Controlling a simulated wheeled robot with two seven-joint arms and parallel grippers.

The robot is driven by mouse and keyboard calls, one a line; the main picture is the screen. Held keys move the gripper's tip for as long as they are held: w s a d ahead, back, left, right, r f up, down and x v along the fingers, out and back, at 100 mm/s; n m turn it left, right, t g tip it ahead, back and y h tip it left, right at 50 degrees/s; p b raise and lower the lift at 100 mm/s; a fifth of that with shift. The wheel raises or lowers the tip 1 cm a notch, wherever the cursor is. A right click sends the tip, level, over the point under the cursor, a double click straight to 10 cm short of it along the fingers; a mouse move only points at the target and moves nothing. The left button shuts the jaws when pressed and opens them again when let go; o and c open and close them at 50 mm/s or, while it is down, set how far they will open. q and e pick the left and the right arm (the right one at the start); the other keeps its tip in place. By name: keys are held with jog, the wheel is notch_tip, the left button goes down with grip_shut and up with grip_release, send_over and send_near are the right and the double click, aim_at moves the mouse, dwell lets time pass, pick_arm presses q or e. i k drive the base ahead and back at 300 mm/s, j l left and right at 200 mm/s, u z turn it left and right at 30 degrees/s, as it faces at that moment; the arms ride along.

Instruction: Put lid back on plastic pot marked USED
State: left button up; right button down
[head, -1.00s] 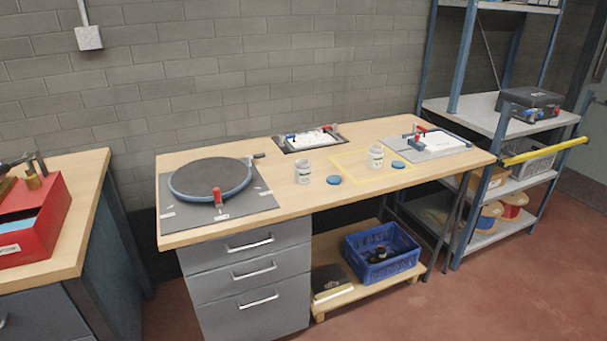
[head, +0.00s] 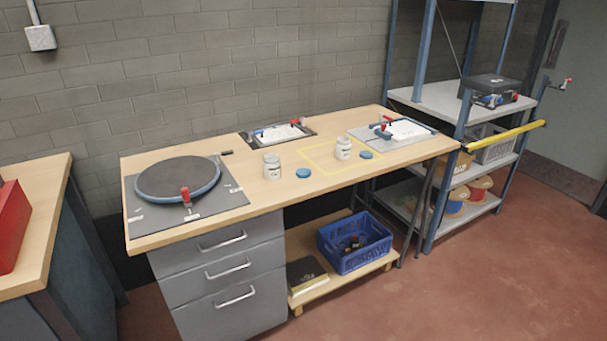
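Two white plastic pots stand upright on the wooden workbench (head: 232,225) in the head view. The left pot (head: 272,167) stands left of the yellow outlined square. The right pot (head: 343,148) stands inside that square. Both appear to have no lid on. One blue lid (head: 303,173) lies flat on the bench to the right of the left pot. Another blue lid (head: 365,155) lies beside the right pot. Markings on the pots are too small to read, so I cannot tell which says USED. Neither of my grippers is in view.
A round dark turntable (head: 177,178) with a red handle sits at the bench's left. Two fixtures with white sheets stand at the back (head: 283,134) and right (head: 405,130). A blue crate (head: 355,258) sits on the low shelf. Red floor (head: 440,290) in front is clear.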

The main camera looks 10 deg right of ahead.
aim_at(271, 163)
jog(key=i+l+u, duration=0.25)
jog(key=i+l, duration=0.15)
jog(key=l, duration=0.3)
jog(key=i+l+u, duration=0.15)
jog(key=l, duration=0.2)
jog(key=i+l+u, duration=0.15)
jog(key=l, duration=0.25)
jog(key=i, duration=0.1)
